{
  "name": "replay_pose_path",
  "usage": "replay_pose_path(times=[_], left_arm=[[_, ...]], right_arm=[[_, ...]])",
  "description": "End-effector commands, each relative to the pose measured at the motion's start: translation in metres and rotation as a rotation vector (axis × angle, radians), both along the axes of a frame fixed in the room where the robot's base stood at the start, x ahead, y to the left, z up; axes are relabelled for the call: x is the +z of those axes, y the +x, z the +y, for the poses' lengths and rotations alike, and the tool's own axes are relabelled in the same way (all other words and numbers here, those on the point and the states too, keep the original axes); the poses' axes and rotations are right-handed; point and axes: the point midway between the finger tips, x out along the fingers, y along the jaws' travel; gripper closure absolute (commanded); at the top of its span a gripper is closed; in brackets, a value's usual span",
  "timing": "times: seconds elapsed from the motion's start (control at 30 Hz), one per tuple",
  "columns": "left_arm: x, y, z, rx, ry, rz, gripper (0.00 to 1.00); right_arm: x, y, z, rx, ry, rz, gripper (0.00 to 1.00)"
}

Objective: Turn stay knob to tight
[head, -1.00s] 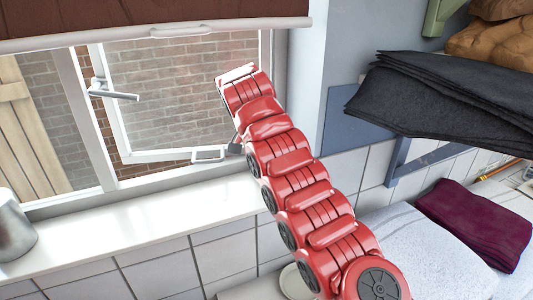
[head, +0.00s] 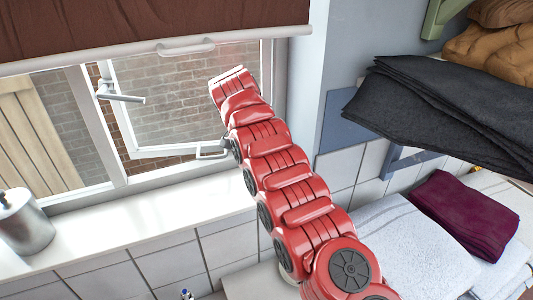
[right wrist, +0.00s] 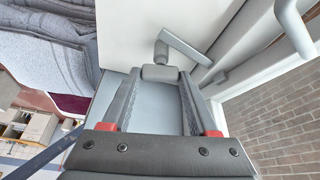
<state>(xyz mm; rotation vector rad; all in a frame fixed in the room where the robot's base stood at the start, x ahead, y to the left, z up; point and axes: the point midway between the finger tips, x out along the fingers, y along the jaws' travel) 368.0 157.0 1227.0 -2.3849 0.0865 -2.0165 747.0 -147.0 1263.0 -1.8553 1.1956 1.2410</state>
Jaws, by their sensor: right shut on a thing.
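The stay knob (right wrist: 160,73) is a small grey rounded piece at the window stay. In the right wrist view it sits between the fingertips of my right gripper (right wrist: 160,78), which is shut on it. The flat grey stay bar (right wrist: 187,48) runs just beyond it, angled to the lower right. In the head view the stay (head: 212,151) shows at the bottom of the open window sash, beside my red right arm. That arm hides the knob and the right gripper there. Whether the knob is tight cannot be told. My left gripper is not in view.
A white window sill (head: 150,228) carries a metal canister (head: 23,222) at the left. A window handle (head: 120,97) and a brown blind (head: 150,25) are near the window. Dark folded cloth (head: 430,105), a maroon cloth (head: 465,215) and white towels (head: 400,245) lie at the right.

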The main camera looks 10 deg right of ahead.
Motion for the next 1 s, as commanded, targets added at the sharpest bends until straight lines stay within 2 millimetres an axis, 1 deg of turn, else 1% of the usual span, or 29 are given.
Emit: replay_pose_path(times=[0.1, 0.13, 0.27, 0.3, 0.63, 0.73, 0.87, 1.0], left_arm=[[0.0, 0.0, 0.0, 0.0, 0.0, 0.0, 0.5], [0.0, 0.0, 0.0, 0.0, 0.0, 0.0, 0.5], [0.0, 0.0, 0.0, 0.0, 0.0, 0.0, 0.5], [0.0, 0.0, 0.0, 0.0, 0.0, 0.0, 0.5], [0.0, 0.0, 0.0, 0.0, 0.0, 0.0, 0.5], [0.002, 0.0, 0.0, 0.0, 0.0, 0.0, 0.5], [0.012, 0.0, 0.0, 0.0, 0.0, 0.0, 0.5], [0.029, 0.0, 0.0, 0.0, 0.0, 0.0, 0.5]], right_arm=[[0.0, 0.0, 0.0, -0.001, 0.0, -0.002, 0.96], [0.0, 0.0, 0.0, -0.001, 0.0, -0.002, 0.36], [0.0, 0.0, 0.0, 0.0, 0.0, -0.001, 0.13], [0.0, 0.0, 0.0, 0.0, 0.0, -0.001, 0.1], [0.0, 0.0, 0.0, 0.0, 0.0, -0.001, 0.1], [0.003, 0.0, 0.001, 0.001, 0.001, -0.002, 0.1], [0.018, -0.001, 0.006, 0.002, 0.0, -0.003, 0.1], [0.044, -0.005, 0.014, 0.002, 0.001, -0.005, 0.1]])
